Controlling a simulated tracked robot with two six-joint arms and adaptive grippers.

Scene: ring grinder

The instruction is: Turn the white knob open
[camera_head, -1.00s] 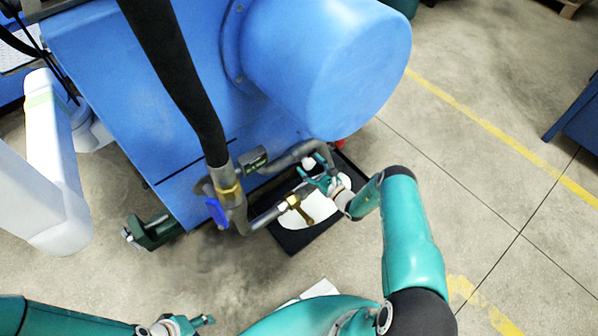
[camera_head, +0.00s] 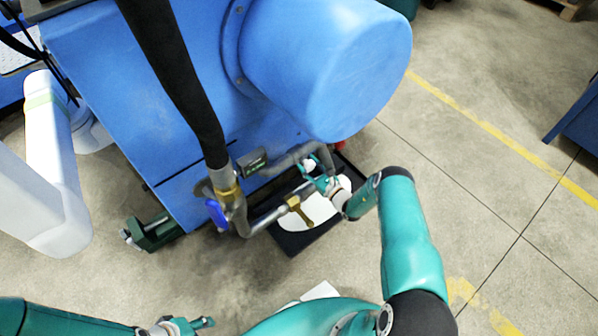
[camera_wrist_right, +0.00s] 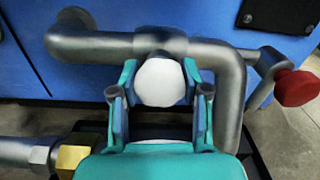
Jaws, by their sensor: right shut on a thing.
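The white knob (camera_wrist_right: 160,82) sits on a grey pipe of the blue machine, and also shows as a small white spot in the head view (camera_head: 309,165). My right gripper (camera_wrist_right: 159,76) has one finger on each side of the knob and is shut on it; it reaches in from the right in the head view (camera_head: 315,172). My left gripper (camera_head: 205,322) is low in the head view, away from the machine; its finger opening is not clear.
A brass valve (camera_head: 299,208) and a blue handle (camera_head: 216,213) are on the pipework left of the knob. A red knob (camera_wrist_right: 296,88) is to the right in the wrist view. A black tray (camera_head: 290,243) lies below.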

